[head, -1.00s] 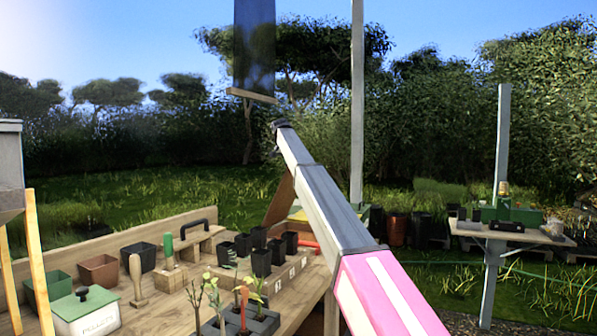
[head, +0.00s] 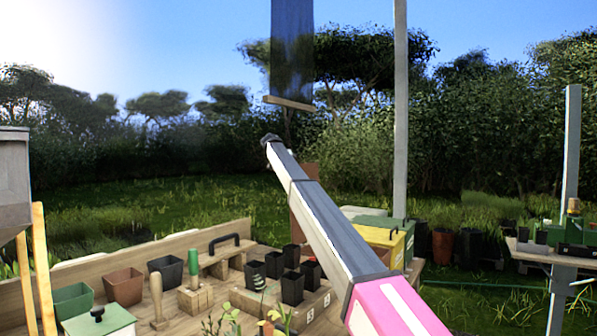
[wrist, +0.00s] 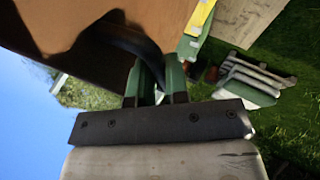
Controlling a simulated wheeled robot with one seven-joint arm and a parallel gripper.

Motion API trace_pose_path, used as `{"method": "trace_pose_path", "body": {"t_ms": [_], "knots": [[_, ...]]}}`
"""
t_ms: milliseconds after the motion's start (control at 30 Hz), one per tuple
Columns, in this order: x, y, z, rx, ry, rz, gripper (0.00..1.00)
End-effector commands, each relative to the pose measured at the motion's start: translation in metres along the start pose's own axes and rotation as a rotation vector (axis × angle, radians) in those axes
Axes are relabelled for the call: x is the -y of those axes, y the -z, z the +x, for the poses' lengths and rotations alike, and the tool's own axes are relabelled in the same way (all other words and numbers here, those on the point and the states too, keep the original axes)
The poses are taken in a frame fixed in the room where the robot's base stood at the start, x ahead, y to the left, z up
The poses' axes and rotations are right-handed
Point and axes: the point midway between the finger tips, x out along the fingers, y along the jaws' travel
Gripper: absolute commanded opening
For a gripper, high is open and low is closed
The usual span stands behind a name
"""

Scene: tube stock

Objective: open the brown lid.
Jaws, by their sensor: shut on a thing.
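The brown lid (head: 299,226) stands raised and steep behind my arm in the head view, at the right end of the wooden bench. In the wrist view the lid (wrist: 60,25) fills the upper left as a brown panel with a curved black handle (wrist: 132,38). My gripper (wrist: 153,82), with green fingers, is shut on this handle. The handle's far part runs between the fingers and is partly hidden. In the head view my gripper is hidden behind my arm, as is whatever lies under the lid.
A yellow box (head: 384,238) with a green top stands right of the lid. Black pots (head: 292,288), a green lidded box (head: 98,322) and a black-handled wooden tool (head: 225,255) are on the bench. A blue cloth (head: 291,60) hangs above. A post (head: 399,110) rises behind.

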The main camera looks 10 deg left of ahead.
Motion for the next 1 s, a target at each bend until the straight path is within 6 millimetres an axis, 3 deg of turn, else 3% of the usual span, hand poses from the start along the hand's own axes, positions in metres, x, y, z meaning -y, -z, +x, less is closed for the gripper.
{"method": "trace_pose_path", "body": {"t_ms": [367,400,467,800,1000], "knots": [[0.004,-0.004,0.006,0.009,-0.003,-0.002,0.0],[0.004,-0.004,0.006,0.009,-0.003,-0.002,0.21],[0.004,-0.004,0.006,0.009,-0.004,-0.003,0.4],[0.0,-0.001,0.003,0.003,0.001,0.001,0.4],[-0.019,0.002,0.012,0.003,0.048,0.022,0.4]]}}
